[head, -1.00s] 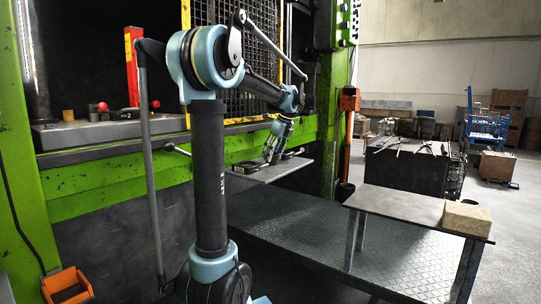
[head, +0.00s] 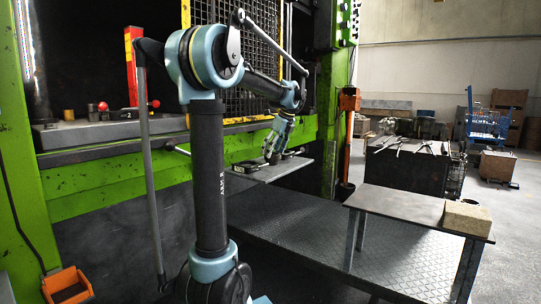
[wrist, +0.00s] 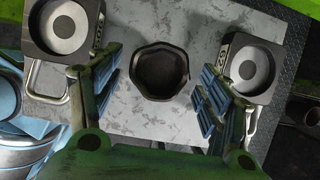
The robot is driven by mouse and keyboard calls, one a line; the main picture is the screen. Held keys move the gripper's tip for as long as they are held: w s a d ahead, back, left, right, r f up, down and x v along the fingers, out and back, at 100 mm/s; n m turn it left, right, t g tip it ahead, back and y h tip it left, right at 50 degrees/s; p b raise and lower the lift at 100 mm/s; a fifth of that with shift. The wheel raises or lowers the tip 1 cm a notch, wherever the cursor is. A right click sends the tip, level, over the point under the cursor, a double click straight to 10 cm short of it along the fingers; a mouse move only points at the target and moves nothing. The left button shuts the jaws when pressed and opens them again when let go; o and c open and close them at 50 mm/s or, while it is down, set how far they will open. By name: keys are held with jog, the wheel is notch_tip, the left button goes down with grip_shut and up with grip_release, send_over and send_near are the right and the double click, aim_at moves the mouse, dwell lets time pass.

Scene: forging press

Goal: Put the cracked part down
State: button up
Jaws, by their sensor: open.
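A dark octagonal part (wrist: 160,70) with a round hollow sits on the grey mottled plate (wrist: 135,120) in the wrist view. I cannot make out a crack on it. My gripper (wrist: 156,72) is open, with one finger at each side of the part and a visible gap on both sides. In the head view my gripper (head: 270,153) points down just above the same plate (head: 268,175) on the press's front. The part cannot be told apart there.
Two dark square blocks with round grey faces and handles stand left (wrist: 66,28) and right (wrist: 249,67) of the part, close to my fingers. A low table (head: 395,201) with a tan block (head: 467,217) stands at the right. The green press (head: 100,190) is behind the plate.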

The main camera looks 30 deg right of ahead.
jog(key=v, duration=1)
jog(key=shift+s+r, duration=0.2)
